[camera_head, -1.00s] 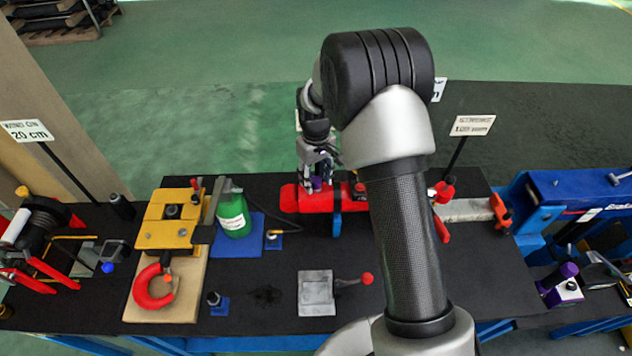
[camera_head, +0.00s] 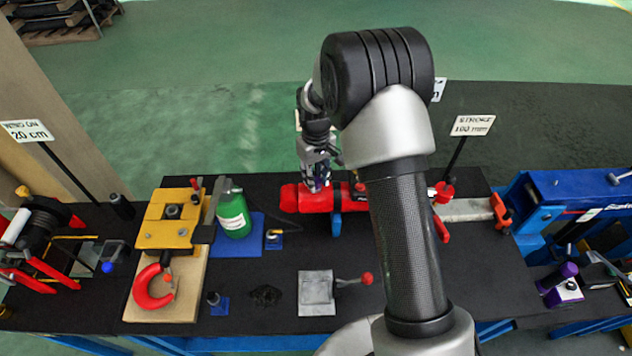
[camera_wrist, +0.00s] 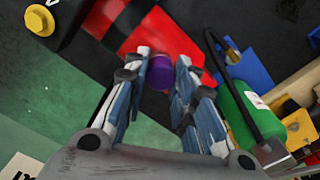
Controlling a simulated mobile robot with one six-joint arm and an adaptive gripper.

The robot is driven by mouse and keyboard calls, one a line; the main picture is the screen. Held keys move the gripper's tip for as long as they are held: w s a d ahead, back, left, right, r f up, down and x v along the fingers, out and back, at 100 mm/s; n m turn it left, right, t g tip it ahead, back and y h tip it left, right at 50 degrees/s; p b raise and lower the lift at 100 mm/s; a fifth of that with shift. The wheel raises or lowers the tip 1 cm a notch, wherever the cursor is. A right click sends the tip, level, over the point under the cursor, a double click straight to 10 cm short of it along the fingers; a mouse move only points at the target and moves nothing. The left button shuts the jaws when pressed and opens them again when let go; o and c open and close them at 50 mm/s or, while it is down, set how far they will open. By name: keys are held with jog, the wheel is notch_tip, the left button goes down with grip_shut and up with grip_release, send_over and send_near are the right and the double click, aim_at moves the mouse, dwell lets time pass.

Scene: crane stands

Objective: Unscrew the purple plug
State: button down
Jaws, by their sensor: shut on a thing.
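The purple plug (camera_wrist: 160,73) shows between my fingertips in the wrist view. It sits on the red cylinder (camera_wrist: 150,35), which lies on its side on the dark bench. In the head view the red cylinder (camera_head: 305,198) lies at the back of the bench, and the plug is mostly hidden behind my fingers. My gripper (camera_head: 318,184) points down at the cylinder's top, left of its blue support, and is shut on the plug. The fingers also flank the plug in the wrist view (camera_wrist: 163,66).
A yellow block (camera_head: 165,232) with a red hook stands farther left. A sign (camera_head: 472,125) on a post rises behind, to the right.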

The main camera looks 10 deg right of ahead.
jog(key=shift+r, duration=0.1)
jog(key=n, duration=0.5)
dwell(0.3)
jog(key=shift+r+n, duration=0.1)
jog(key=shift+n, duration=0.3)
jog(key=n, duration=0.4)
jog(key=shift+w+n, duration=0.1)
jog(key=shift+n, duration=0.2)
jog(key=shift+n, duration=2.5)
